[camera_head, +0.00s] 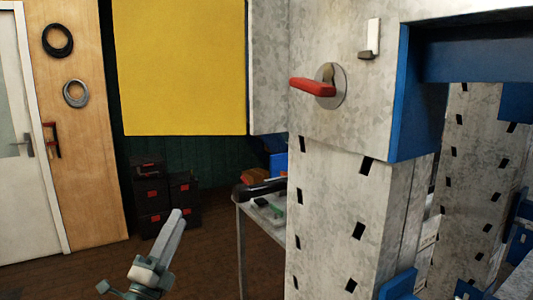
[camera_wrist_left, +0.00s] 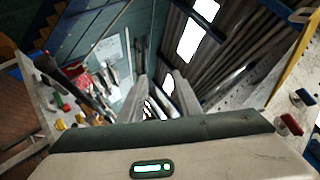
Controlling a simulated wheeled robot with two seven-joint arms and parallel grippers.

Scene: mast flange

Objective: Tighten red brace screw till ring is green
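A red handle (camera_head: 312,87) sticks out from a round grey disc (camera_head: 332,84) on the upper face of the galvanised mast (camera_head: 345,130). It looks like the red screw; no green shows on the disc. My left gripper (camera_head: 177,217) is low and left of the mast, well apart from the handle, fingers pointing up. In the left wrist view its two fingers (camera_wrist_left: 160,85) stand apart with nothing between them. A red knob (camera_wrist_left: 290,124) shows at the right of that view on a pale perforated surface; I cannot tell whether it is the same part. My right gripper is not in view.
A yellow panel (camera_head: 185,65) hangs left of the mast. A white hook-like part (camera_head: 372,38) and a blue bracket (camera_head: 415,95) sit right of the handle. A bench (camera_head: 262,215) stands behind. Black boxes (camera_head: 150,200) are stacked at the back wall.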

